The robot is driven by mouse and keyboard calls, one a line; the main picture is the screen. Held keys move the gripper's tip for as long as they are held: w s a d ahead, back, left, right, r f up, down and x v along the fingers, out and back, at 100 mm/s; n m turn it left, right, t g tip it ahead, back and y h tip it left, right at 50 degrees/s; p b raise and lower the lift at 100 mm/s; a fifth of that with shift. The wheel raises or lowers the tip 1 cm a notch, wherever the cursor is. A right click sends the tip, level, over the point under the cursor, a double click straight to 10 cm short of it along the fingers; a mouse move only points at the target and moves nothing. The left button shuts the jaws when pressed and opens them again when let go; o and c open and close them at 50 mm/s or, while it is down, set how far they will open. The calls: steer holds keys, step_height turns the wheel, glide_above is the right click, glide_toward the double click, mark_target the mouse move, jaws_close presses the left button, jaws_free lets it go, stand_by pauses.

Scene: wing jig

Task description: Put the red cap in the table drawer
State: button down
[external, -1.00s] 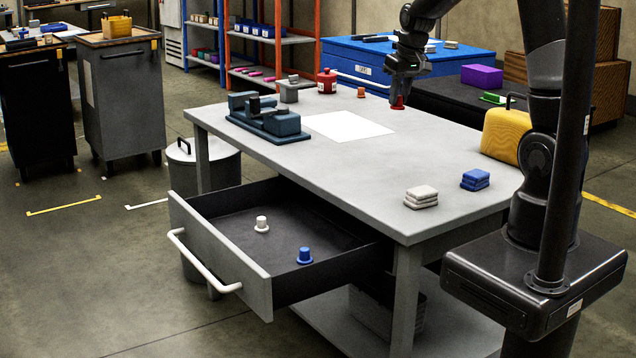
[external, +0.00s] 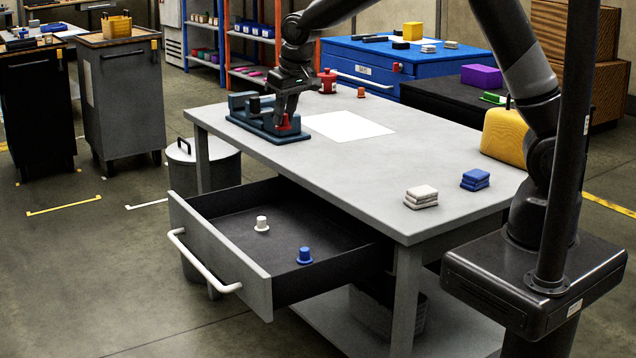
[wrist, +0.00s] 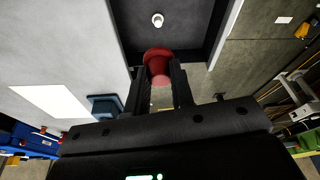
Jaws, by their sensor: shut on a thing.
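My gripper (external: 284,110) is shut on the red cap (external: 285,125). In the external view they are in front of or over the teal vise (external: 252,119); the exact height is unclear. In the wrist view the red cap (wrist: 158,57) sits between the fingertips of my gripper (wrist: 160,75). The table drawer (external: 222,257) is pulled open below the tabletop. A white cap (external: 262,224) and a blue cap (external: 305,256) stand upright inside it, apart from each other. The wrist view shows the drawer's dark floor (wrist: 185,25) and the white cap (wrist: 157,19) beyond the red cap.
A grey bin (external: 203,170) stands beside the drawer. The drawer floor around the caps is clear.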

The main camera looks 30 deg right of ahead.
mark_target(280, 244)
steer(key=f, duration=0.9)
steer(key=a+f, duration=0.1)
steer(key=f, duration=1.9)
steer(key=shift+s+a+f, duration=0.1)
steer(key=shift+s+a, duration=0.05)
steer(key=shift+f, duration=0.1)
steer(key=c, duration=1.3)
jaws_free()
steer(key=shift+o, duration=0.2)
